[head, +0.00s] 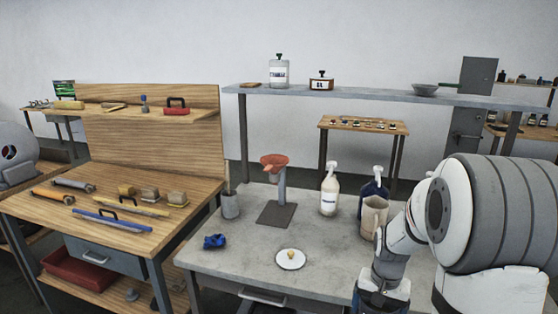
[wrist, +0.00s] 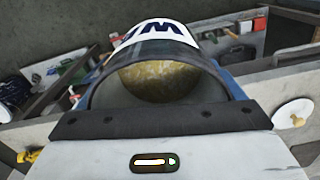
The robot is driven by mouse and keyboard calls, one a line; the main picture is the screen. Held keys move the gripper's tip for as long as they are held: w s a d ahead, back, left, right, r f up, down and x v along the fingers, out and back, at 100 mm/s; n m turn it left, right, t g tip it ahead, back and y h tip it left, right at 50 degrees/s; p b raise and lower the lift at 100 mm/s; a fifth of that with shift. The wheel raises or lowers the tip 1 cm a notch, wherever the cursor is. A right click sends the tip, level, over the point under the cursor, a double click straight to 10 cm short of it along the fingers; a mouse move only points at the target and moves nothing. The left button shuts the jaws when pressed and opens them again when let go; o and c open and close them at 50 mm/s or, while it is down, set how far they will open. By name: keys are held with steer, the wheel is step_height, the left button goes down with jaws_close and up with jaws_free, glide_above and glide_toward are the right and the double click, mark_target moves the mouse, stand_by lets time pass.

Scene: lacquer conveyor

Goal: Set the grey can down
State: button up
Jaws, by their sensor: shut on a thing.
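My gripper (head: 381,298) is low at the bottom edge of the head view, over or beside the front right of the grey table (head: 240,267). In the wrist view, my gripper (wrist: 150,85) is shut on the can (wrist: 155,50). The can has a dark grey wall, a white label with dark blue lettering and a brownish-gold round face toward the camera. It fills the space between the blue fingers. The can does not show in the head view, and its far end is hidden. I cannot tell whether it touches a surface.
A white saucer (head: 290,260) with a small item, a blue cloth (head: 214,241), a funnel stand (head: 276,213), a white bottle (head: 329,195), a dark blue bottle (head: 373,188) and a beige jug (head: 374,217) stand on the table. Its front middle is bare.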

steer(key=w+a+f+n, duration=0.5)
steer(key=a+f, duration=0.4)
steer(key=f, duration=0.3)
steer(key=shift+f, duration=0.35)
